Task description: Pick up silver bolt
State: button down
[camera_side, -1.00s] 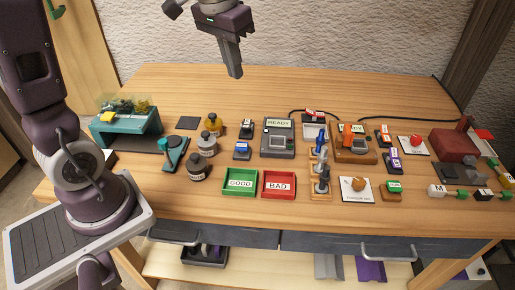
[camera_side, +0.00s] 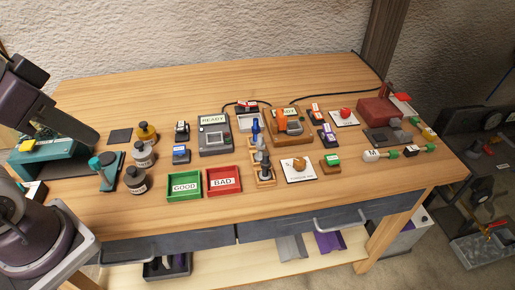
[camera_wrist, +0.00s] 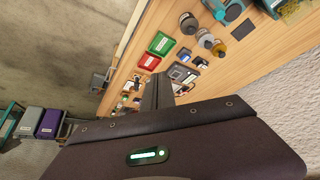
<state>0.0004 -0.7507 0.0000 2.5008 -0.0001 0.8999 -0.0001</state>
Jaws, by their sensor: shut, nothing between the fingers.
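I cannot make out a silver bolt in either view; the small grey parts on the table are too small to tell apart. My gripper (camera_wrist: 158,76) shows in the wrist view, its dark fingers shut together and empty, above the tabletop. The fingertips overlap the small devices in the picture and hide part of them. In the side view, a dark part of my arm reaches in at the left edge, but I cannot make out the fingers there.
On the wooden table (camera_side: 300,205) stand a green GOOD tray (camera_side: 185,197), a red BAD tray (camera_side: 239,181), several bottles (camera_side: 143,154), a READY device (camera_side: 215,148) and a red vise-like block (camera_side: 379,111). Bare wood lies at the back left. A grey tray (camera_side: 490,249) is at the lower right.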

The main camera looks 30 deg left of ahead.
dwell(0.4)
jog(key=c, duration=1.3)
grip_release()
jog(key=shift+c, duration=0.2)
jog(key=m+g, duration=0.6)
jog(key=m, duration=1)
send_over(261, 144)
jog(key=f, duration=1.7)
jog(key=shift+w+f, duration=0.2)
jog(key=f, duration=0.7)
jog(key=shift+a, duration=0.25)
